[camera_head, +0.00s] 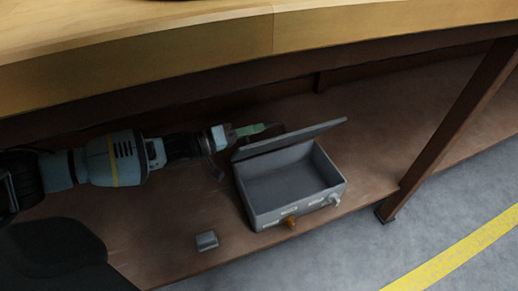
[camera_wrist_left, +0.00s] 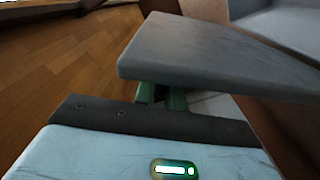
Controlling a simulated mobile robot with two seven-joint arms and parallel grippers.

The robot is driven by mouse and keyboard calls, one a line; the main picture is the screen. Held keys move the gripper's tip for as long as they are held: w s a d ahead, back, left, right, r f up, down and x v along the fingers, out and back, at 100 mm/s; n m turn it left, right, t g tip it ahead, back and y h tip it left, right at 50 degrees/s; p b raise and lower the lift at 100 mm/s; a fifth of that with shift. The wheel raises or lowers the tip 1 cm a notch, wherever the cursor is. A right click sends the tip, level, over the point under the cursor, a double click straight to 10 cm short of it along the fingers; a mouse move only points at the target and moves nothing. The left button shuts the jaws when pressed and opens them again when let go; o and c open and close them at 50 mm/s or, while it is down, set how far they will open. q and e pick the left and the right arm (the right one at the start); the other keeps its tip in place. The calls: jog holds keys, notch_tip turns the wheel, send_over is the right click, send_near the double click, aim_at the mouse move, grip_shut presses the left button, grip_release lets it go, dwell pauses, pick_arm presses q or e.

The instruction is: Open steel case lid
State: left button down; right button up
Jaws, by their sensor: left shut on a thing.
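The grey steel case (camera_head: 285,190) stands on the brown lower shelf, and its inside shows empty. Its lid (camera_head: 290,139) is raised and tilted up along the back side of the case. My left gripper (camera_head: 262,128) comes in from the left, with its green fingers at the lid's left end. In the left wrist view the lid (camera_wrist_left: 210,52) fills the space just beyond the green fingers (camera_wrist_left: 162,96), which are shut on it. The fingertips are partly hidden behind the lid. My right gripper does not show.
A wooden tabletop (camera_head: 180,45) overhangs the shelf (camera_head: 170,225) from above. A brown table leg (camera_head: 455,125) stands to the right of the case. A small grey block (camera_head: 207,240) lies on the shelf to the case's left. Brass and silver latches (camera_head: 291,221) are on the case front.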

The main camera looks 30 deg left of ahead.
pick_arm(q)
jog(key=w+a+r+n+b, duration=0.1)
jog(key=w+a+n, duration=0.4)
jog(key=a, duration=0.2)
jog(key=shift+w+n, duration=0.3)
jog(key=shift+n, duration=0.1)
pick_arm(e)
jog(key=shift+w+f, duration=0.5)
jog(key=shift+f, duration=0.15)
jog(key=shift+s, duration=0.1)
pick_arm(q)
jog(key=c, duration=1.5)
grip_release()
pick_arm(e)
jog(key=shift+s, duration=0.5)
pick_arm(q)
jog(key=shift+s, duration=0.1)
